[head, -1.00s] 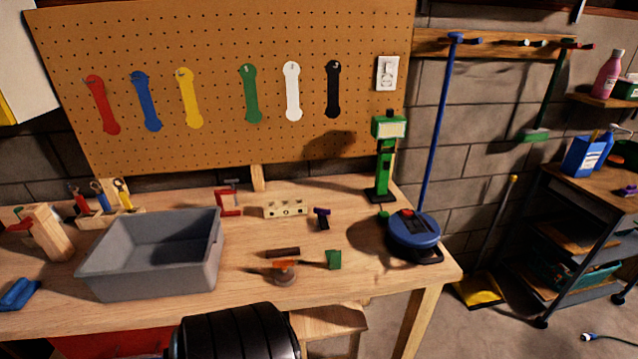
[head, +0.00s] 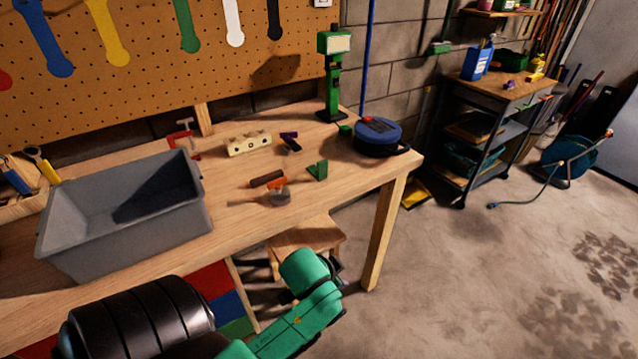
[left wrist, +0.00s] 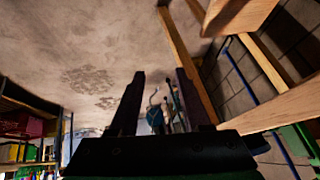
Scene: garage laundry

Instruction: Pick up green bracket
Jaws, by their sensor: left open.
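The small green bracket (head: 317,170) lies on the workbench (head: 345,187), right of the orange-and-brown tools and near the front edge. My green left arm comes in at the bottom of the head view, and its left gripper (head: 336,276) is in front of the bench, nearer to me than the bracket and apart from it. In the left wrist view the left gripper's two dark fingers (left wrist: 158,98) stand apart with nothing between them. That view shows floor and wooden legs, and no bracket. My right gripper is in neither view.
A grey bin (head: 125,215) fills the bench's left. A pale block with holes (head: 249,144), a purple piece (head: 290,142), a green post-like tool (head: 333,80) and a blue round device (head: 378,136) stand behind. A wooden stool (head: 303,238) is below the bench.

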